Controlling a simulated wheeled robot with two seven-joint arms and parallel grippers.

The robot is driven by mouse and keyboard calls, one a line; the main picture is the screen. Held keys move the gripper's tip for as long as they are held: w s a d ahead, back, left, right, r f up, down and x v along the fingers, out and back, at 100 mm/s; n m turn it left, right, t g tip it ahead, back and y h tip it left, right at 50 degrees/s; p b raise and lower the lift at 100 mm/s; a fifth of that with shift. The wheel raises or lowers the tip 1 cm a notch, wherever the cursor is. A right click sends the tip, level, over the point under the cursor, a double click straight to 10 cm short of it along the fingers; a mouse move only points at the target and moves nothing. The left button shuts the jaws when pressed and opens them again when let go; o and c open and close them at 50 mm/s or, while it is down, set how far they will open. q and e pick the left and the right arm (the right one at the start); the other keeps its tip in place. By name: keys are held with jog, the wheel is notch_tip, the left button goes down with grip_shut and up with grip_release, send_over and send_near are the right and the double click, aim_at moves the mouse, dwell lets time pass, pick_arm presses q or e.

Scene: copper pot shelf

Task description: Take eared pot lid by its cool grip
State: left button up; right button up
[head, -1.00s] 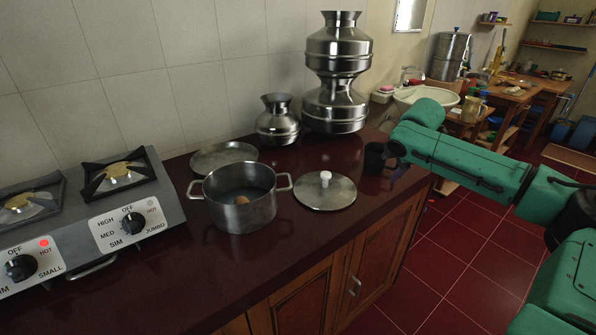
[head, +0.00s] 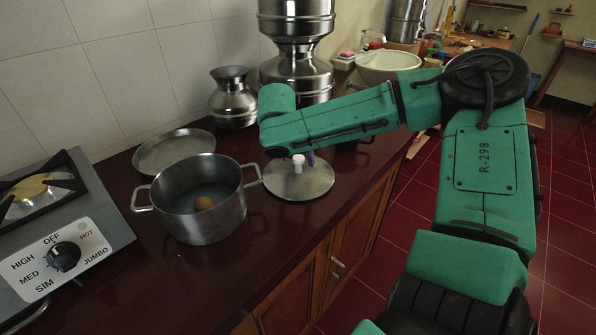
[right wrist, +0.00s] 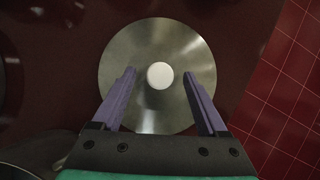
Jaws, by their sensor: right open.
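The steel pot lid (head: 310,186) lies flat on the dark red counter, with its white knob (head: 298,165) standing up at the centre. In the right wrist view the round lid (right wrist: 150,45) fills the middle, and its knob (right wrist: 160,76) shows between the two purple fingers. My right gripper (right wrist: 159,73) is open and empty, with a finger on each side of the knob and a gap to both. In the head view its fingers (head: 309,158) are partly hidden by my green arm, close to the knob. The left gripper is out of view.
A shallow steel plate (head: 160,152), a small steel vessel (head: 232,105) and stacked vessels (head: 297,75) stand behind. A stove (head: 60,235) is at left.

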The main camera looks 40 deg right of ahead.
jog(key=shift+x, duration=0.85)
jog(key=shift+w+d+f, duration=0.1)
jog(key=shift+d+f, duration=0.05)
jog(key=shift+f, duration=0.05)
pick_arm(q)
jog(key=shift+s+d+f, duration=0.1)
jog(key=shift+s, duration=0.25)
pick_arm(e)
grip_shut()
notch_tip(320, 180, up, 11)
jog(key=shift+f+p, duration=0.15)
jog(key=shift+p, duration=0.75)
notch_tip(320, 180, up, 5)
jog(key=p, duration=0.7)
send_over(298, 158)
pick_arm(q)
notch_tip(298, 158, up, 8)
jog(key=shift+b, duration=0.3)
pick_arm(e)
jog(key=shift+d+f, duration=0.1)
jog(key=shift+f, duration=0.2)
